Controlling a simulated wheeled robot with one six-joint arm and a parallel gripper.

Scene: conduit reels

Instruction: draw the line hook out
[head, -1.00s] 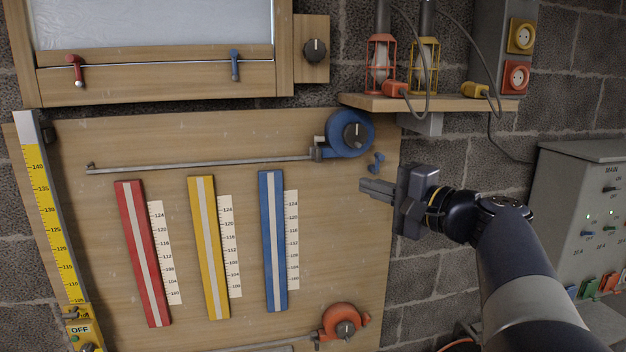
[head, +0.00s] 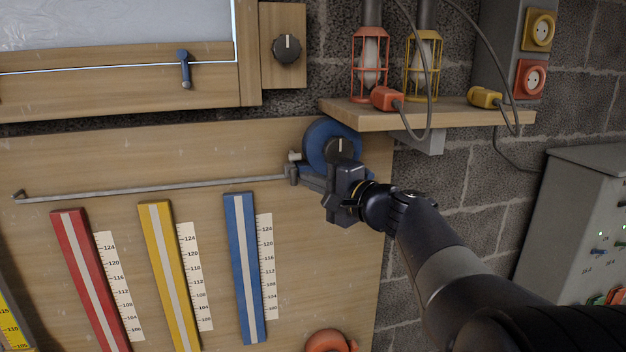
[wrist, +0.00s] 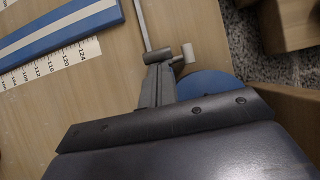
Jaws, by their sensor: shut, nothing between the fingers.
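The blue reel (head: 325,140) with a black knob is mounted near the top right of the wooden board. A grey upright piece (head: 291,175), probably the line hook, sits at the reel's left side with a pale peg (head: 294,156) beside it. In the wrist view the grey piece (wrist: 157,56) and pale peg (wrist: 188,53) lie just beyond my fingertips. My gripper (head: 303,177) is shut and empty, its tips close beside the grey piece; contact cannot be told. My gripper hides the reel's lower part. The blue reel also shows partly in the wrist view (wrist: 203,83).
A thin grey bar (head: 150,188) runs left from the grey piece. Red (head: 88,275), yellow (head: 168,262) and blue (head: 244,270) strips with scales are below. A shelf (head: 450,115) with caged lamps juts out above right. An orange reel (head: 328,341) is low.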

